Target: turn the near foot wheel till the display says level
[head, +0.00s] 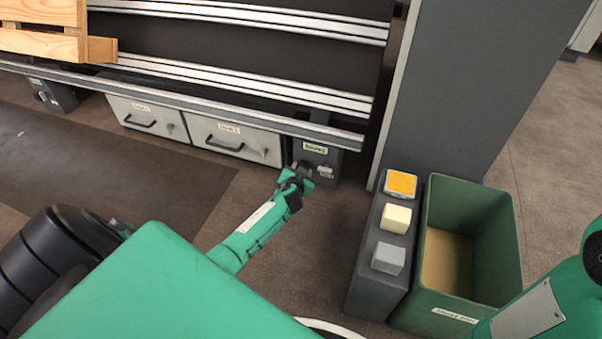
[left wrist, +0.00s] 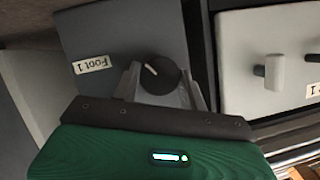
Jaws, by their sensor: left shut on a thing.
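The near foot (head: 325,158) is a dark grey block under the conveyor's near corner. In the left wrist view the foot (left wrist: 105,35) carries a label reading "Foot 1". Its wheel (left wrist: 158,75) is a round black knob with a white pointer line. My left gripper (head: 301,172) reaches the foot's front face; in the left wrist view its fingers (left wrist: 160,88) are shut on the wheel, one on each side. A small pale item on the foot beside the gripper is too small to read. I see no readable level display. My right gripper is out of view.
Two grey drawers (head: 235,139) sit under the conveyor rails (head: 240,88), left of the foot. Another foot (head: 52,94) stands far left. A dark pedestal (head: 375,290) with orange, cream and grey blocks and a green bin (head: 505,215) stand to the right. A grey column (head: 470,90) rises behind.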

